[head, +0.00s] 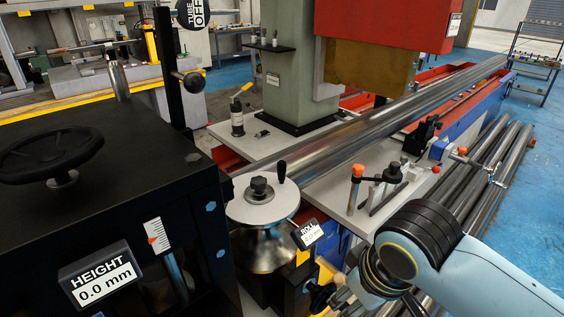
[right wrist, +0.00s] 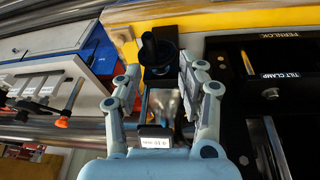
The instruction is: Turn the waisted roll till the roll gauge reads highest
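The waisted roll (head: 262,250) is shiny metal and stands upright under a pale round disc (head: 262,205) with a crank handle, beside the long tube (head: 345,138). The roll gauge (head: 308,233) is a tilted white display at its right; its digits are too small to read surely. In the right wrist view a small display (right wrist: 155,143) also shows, its figures unclear. My right gripper (right wrist: 156,50) is open, its fingers on either side of a black knob (right wrist: 158,46); contact is unclear. In the head view the wrist mostly hides that gripper. My left gripper is not in view.
The black machine housing (head: 100,165) with handwheel (head: 50,155) fills the left; its height display (head: 100,280) reads 0.0 mm. Orange-topped clamps (head: 357,172) stand on the grey table right of the tube. Spare tubes (head: 485,160) lie at the right.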

